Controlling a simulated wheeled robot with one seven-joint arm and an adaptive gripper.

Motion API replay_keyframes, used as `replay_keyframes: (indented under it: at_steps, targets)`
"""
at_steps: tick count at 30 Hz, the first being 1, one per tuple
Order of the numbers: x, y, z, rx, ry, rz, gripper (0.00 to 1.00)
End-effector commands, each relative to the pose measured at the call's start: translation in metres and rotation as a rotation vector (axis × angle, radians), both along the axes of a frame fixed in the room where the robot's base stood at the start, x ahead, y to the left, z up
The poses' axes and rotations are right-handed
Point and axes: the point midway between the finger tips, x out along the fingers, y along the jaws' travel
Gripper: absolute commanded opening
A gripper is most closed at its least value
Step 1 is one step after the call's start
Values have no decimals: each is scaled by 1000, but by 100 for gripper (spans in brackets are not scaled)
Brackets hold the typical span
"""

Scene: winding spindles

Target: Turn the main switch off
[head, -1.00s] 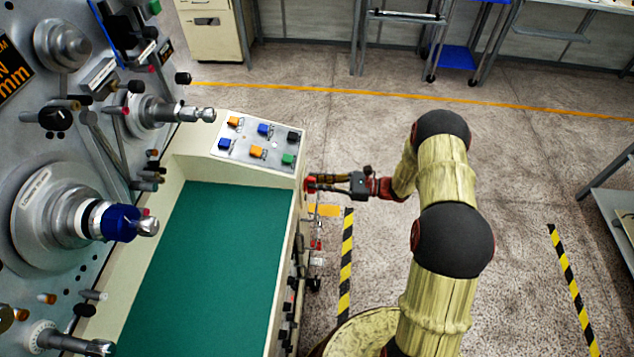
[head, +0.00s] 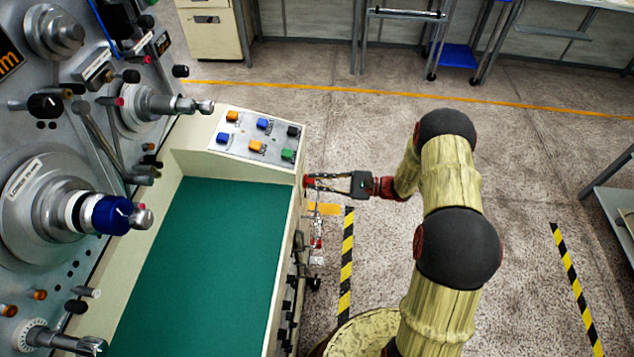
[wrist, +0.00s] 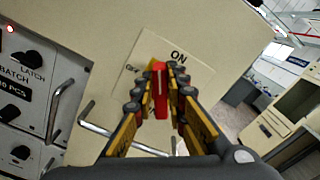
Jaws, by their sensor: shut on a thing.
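The main switch is a red handle (wrist: 160,92) on a pale plate (wrist: 143,52) on the machine's cream side panel. The plate reads "ON" at its upper right in the wrist view, and a partly hidden label sits to its left. The handle stands nearly upright in that view, with its top end between the two labels. My gripper (wrist: 159,78) is shut on the handle, one finger on each side. In the head view my gripper (head: 312,181) reaches the panel's outer side from the right, and the handle is mostly hidden there.
A metal bar handle (wrist: 92,115) and a panel of black knobs (wrist: 30,100) lie left of the switch in the wrist view. A sloped button panel (head: 258,138) is above the switch in the head view. Floor right of the machine is open.

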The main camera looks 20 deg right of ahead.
Motion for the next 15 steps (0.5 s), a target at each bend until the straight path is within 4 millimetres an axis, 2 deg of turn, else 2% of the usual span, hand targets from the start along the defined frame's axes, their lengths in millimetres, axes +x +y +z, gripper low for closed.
replay_keyframes:
  at_steps: [15]
  targets:
    - [-6,2,-10,-188,-451,0,0]
